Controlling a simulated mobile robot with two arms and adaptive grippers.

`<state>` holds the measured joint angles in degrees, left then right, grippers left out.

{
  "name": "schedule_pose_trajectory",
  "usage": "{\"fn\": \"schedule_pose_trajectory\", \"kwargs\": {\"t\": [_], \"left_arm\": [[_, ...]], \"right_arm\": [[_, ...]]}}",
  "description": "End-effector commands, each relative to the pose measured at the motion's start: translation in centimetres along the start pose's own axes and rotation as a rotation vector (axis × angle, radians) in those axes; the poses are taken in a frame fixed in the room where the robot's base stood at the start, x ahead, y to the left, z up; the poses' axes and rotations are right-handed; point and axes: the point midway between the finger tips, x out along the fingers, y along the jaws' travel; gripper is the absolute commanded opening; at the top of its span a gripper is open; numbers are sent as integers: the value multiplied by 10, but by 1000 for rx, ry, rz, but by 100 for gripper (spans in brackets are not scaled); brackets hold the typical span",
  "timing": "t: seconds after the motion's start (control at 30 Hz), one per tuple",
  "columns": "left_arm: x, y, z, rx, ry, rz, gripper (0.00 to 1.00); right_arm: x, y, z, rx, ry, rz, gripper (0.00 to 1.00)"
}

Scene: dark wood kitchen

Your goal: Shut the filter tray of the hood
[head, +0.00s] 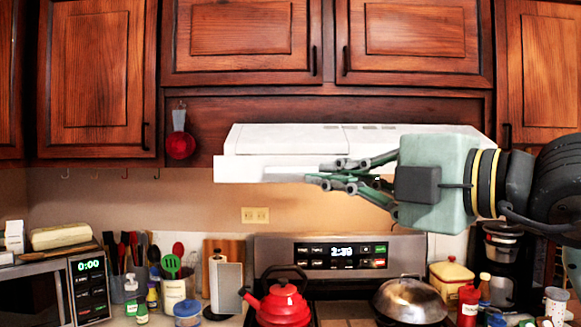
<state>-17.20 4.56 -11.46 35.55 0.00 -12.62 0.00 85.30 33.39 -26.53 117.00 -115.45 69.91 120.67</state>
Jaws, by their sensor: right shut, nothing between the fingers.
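The white range hood (290,138) hangs under the upper cabinets, above the stove. Its filter tray (245,169) shows as a white front strip along the hood's lower edge and seems to jut forward of the body; how far it is out I cannot tell. My right gripper (328,174) comes in from the right, with its fingers pointing left. It is shut and empty, in front of the tray's middle, and covers the tray's right part. Whether the fingertips touch the tray I cannot tell. My left gripper is not in view.
Upper cabinets (235,28) close off the space above the hood. Below stand a red kettle (283,304) and a lidded pan (409,300) on the stove. A microwave (37,296) and utensils are at left, a coffee maker (502,262) at right.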

Motion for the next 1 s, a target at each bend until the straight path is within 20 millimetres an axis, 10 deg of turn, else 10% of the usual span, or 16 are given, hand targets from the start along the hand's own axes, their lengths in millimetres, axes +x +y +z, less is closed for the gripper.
{"fn": "schedule_pose_trajectory", "kwargs": {"t": [0.43,1.0], "left_arm": [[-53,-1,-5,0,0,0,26],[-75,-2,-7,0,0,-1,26]], "right_arm": [[93,5,-1,2,6,-5,0],[118,-1,27,1,5,-1,0]]}}
